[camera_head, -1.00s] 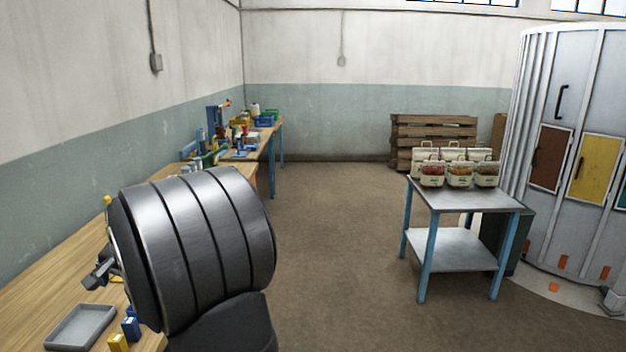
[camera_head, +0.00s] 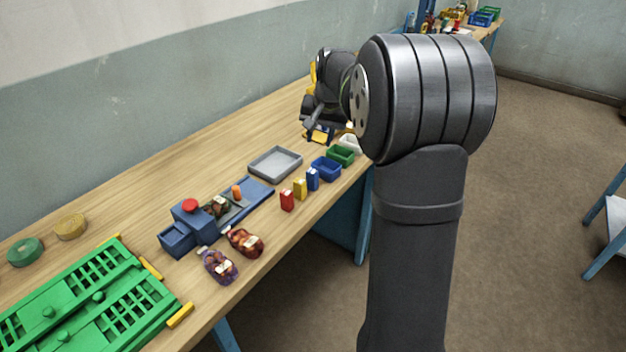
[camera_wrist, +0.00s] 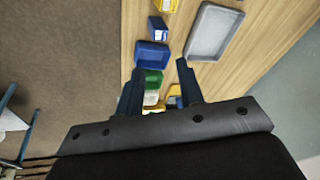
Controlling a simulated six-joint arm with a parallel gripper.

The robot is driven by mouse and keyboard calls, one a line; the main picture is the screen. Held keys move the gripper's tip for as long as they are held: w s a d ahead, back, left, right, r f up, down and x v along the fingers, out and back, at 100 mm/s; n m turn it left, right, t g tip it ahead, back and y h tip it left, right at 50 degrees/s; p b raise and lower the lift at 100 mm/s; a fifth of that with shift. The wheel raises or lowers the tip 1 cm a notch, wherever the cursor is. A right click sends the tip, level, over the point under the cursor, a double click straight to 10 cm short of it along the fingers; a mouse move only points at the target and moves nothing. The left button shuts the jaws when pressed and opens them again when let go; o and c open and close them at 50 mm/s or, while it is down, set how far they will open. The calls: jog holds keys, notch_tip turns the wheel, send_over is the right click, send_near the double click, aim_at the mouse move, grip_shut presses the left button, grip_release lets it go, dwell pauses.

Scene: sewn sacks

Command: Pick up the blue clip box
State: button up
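The blue clip box (camera_head: 312,179) is a small upright box with a light label, standing on the wooden bench in a short row with a yellow box (camera_head: 300,188) and a red box (camera_head: 287,199). It also shows in the wrist view (camera_wrist: 157,28), ahead of my fingers and beyond the blue bin. My gripper (camera_head: 320,136) is above the bench farther back, beyond the bins. In the wrist view my gripper (camera_wrist: 160,66) has its two fingers wide apart with nothing held between them. The blue clip box is not touched by my gripper.
A blue bin (camera_head: 325,169), a green bin (camera_head: 341,156) and a white bin (camera_head: 351,144) line the bench's front edge beside the blue clip box. A grey tray (camera_head: 275,164) lies behind. A sealing device (camera_head: 193,220) and two filled sacks (camera_head: 245,242) are nearer.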

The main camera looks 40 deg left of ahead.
aim_at(312, 171)
jog(key=w+a+n+g+h, duration=0.2)
jog(key=w+a+n+h, duration=0.15)
jog(key=n, duration=0.95)
jog(key=shift+y, duration=0.25)
jog(key=f, duration=1.1)
jog(key=shift+s+a+f, duration=0.35)
jog(key=shift+s, duration=0.05)
jog(key=shift+s+f, duration=0.2)
jog(key=shift+f, duration=2.5)
jog(key=c, duration=0.7)
